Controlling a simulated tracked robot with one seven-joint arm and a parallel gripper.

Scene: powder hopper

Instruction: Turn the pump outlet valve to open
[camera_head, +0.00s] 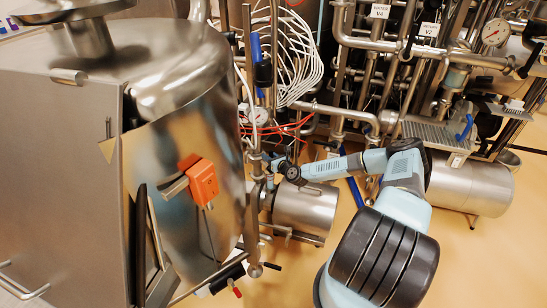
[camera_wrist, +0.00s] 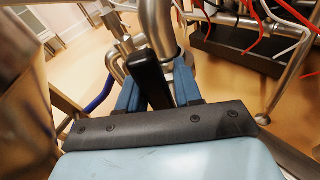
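In the head view my arm reaches left from the lower right, and my gripper (camera_head: 277,165) is at the pipework just right of the large steel vessel. In the wrist view my gripper (camera_wrist: 156,82) shows two blue fingers, one on each side of a black handle (camera_wrist: 149,72). The handle looks like a valve lever and stands in front of a steel pipe (camera_wrist: 158,28). The handle fills most of the space between the fingers; whether both fingers press on it I cannot tell. The valve body is mostly hidden behind the handle and fingers.
The steel vessel (camera_head: 185,110) with an orange box (camera_head: 203,182) stands left of my gripper. A steel cylinder (camera_head: 306,208) lies below it. Red and white cables (camera_head: 290,60) hang behind. Dense pipes (camera_head: 370,45) fill the back right. Yellow floor (camera_head: 490,250) is open at lower right.

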